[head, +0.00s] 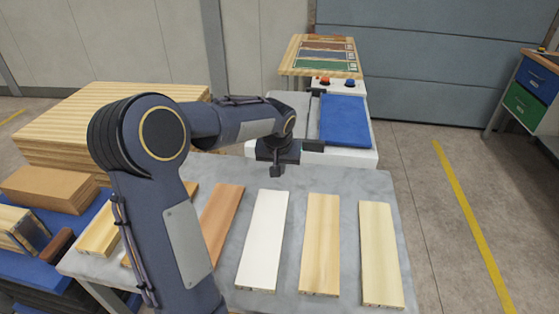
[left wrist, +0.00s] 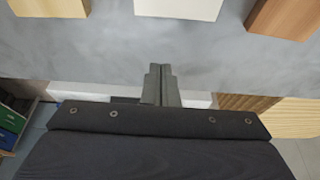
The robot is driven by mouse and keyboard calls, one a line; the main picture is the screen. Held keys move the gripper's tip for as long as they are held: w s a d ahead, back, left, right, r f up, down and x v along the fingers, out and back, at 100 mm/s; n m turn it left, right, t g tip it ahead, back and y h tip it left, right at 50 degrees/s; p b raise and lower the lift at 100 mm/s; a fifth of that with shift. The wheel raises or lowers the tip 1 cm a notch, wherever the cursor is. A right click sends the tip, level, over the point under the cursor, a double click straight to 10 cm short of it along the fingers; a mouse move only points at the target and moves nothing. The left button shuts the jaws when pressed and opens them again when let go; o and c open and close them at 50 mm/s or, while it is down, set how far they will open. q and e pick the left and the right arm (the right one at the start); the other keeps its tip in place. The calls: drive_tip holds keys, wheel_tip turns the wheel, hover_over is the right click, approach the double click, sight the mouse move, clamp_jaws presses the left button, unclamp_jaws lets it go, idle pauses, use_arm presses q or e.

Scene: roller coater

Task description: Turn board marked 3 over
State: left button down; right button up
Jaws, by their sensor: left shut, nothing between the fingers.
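Several boards lie flat, side by side, on the grey table (head: 338,180): a reddish-brown one (head: 221,215), a white one (head: 263,240), a light wood one (head: 320,245) and a pale yellowish one (head: 381,250). More pale boards (head: 97,236) at the left are partly hidden by my left arm. I cannot read a 3 on any board. My left gripper (head: 275,172) is shut and empty, pointing down just beyond the white board's far end. In the left wrist view its fingers (left wrist: 161,85) are together over bare table, apart from the white board's end (left wrist: 178,8). My right gripper is not in view.
A white machine with a blue pad (head: 345,121) stands behind the table, close behind my left gripper. A wooden panel with coloured strips (head: 322,57) is beyond it. A stack of wood (head: 75,125) stands at the left. Bare table separates the boards.

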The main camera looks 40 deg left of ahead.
use_arm(q)
drive_tip(key=x, duration=0.4)
drive_tip(key=s, duration=0.1)
drive_tip(key=s+d, duration=0.1)
drive_tip(key=s, duration=0.1)
drive_tip(key=shift+d+p, duration=0.25)
drive_tip(key=shift+p, duration=0.15)
drive_tip(key=shift+s+d, duration=0.2)
drive_tip(key=shift+s, duration=0.1)
